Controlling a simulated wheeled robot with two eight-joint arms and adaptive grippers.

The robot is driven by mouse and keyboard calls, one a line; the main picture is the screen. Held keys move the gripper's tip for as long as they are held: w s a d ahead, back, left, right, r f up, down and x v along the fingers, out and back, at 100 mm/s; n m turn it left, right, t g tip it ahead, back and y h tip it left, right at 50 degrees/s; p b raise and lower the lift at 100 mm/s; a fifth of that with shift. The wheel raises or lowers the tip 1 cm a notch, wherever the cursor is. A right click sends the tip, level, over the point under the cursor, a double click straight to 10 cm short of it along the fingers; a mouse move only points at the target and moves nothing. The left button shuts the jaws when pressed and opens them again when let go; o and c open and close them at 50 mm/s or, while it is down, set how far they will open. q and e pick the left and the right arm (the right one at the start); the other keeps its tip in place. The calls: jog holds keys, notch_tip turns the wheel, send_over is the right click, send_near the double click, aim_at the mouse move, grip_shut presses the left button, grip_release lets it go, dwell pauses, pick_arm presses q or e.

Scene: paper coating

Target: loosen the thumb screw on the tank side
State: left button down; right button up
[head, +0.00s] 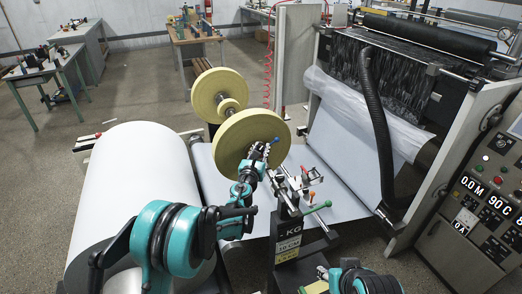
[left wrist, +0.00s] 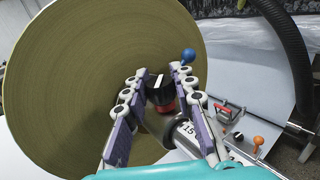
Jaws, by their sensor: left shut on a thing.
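My left gripper (head: 262,157) is at the face of the large yellow-tan roll (head: 231,143), near its centre. In the left wrist view, its two padded fingers (left wrist: 160,88) stand on either side of a black knob with a light mark and a red ring (left wrist: 161,97), and are closed on it. The knob sits at the end of a grey metal shaft (left wrist: 185,131). I cannot tell for sure that this knob is the thumb screw; no tank is clearly seen. A teal and black part of my right arm shows at the bottom of the head view; its fingers cannot be made out.
A blue ball knob (left wrist: 187,55) is close to the right finger. A clamp stand with a green-tipped lever (head: 318,208) and an orange knob (left wrist: 258,141) is right of the gripper. A big white roll (head: 130,185) lies left; a control panel (head: 485,210) stands right.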

pick_arm(q)
jog(key=shift+n+y, duration=0.5)
jog(key=shift+y, duration=0.6)
jog(key=c, duration=1.2)
grip_release()
jog(key=shift+s, duration=0.1)
jog(key=s+a, duration=0.1)
jog(key=s, duration=1)
jog(key=shift+s+a, duration=0.15)
jog(key=shift+s, duration=0.2)
